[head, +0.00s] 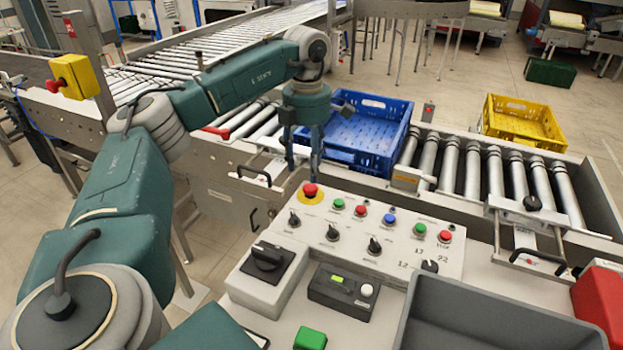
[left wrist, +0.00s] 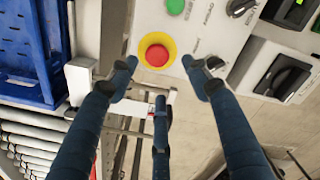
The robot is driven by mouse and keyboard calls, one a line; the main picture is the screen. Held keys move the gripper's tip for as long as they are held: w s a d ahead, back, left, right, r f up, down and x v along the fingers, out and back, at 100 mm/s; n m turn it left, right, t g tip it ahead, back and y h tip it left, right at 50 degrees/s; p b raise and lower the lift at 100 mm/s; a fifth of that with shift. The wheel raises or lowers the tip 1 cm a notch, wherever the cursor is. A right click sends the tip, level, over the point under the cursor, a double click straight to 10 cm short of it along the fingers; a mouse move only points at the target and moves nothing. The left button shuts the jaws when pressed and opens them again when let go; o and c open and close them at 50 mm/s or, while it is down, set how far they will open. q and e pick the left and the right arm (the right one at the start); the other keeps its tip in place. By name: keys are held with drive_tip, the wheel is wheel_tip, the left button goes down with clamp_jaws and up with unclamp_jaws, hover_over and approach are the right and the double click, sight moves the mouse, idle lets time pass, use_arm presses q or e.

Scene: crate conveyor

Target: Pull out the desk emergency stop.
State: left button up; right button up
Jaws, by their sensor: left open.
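The desk emergency stop (head: 311,191) is a red mushroom button on a yellow ring at the back left corner of the grey control desk (head: 395,225). In the left wrist view the emergency stop (left wrist: 157,55) lies just beyond my fingertips. My left gripper (head: 304,165) is open and empty, pointing down beside and just above the button. Its fingers (left wrist: 165,85) are spread in the left wrist view, with no finger seen touching the button. Whether the button is pressed in or out cannot be told. My right gripper is not in view.
Coloured push buttons and black knobs (head: 374,246) sit close to the emergency stop. A blue crate (head: 362,165) stands on the rollers behind the desk, and a yellow crate (head: 525,137) farther right. Another red emergency stop on a yellow box (head: 76,76) is at the left. A grey bin (head: 480,325) is in front.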

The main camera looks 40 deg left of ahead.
sight(311, 186)
use_arm(q)
drive_tip(key=f, duration=0.3)
drive_tip(key=shift+w+d+f, duration=0.15)
drive_tip(key=shift+w+f, duration=0.1)
drive_tip(key=shift+w, duration=0.1)
wheel_tip(311, 186, down, 2)
drive_tip(key=shift+f+p, duration=0.2)
drive_tip(key=shift+p, duration=0.15)
drive_tip(key=shift+c, duration=1.1)
drive_tip(key=c, duration=0.4)
clamp_jaws()
drive_tip(key=shift+r, duration=0.2)
drive_tip(key=shift+w+r+p, duration=0.15)
drive_tip(key=shift+r+p, duration=0.4)
drive_tip(key=shift+p, duration=0.15)
drive_tip(key=o, duration=0.6)
unclamp_jaws()
drive_tip(key=shift+f, duration=0.1)
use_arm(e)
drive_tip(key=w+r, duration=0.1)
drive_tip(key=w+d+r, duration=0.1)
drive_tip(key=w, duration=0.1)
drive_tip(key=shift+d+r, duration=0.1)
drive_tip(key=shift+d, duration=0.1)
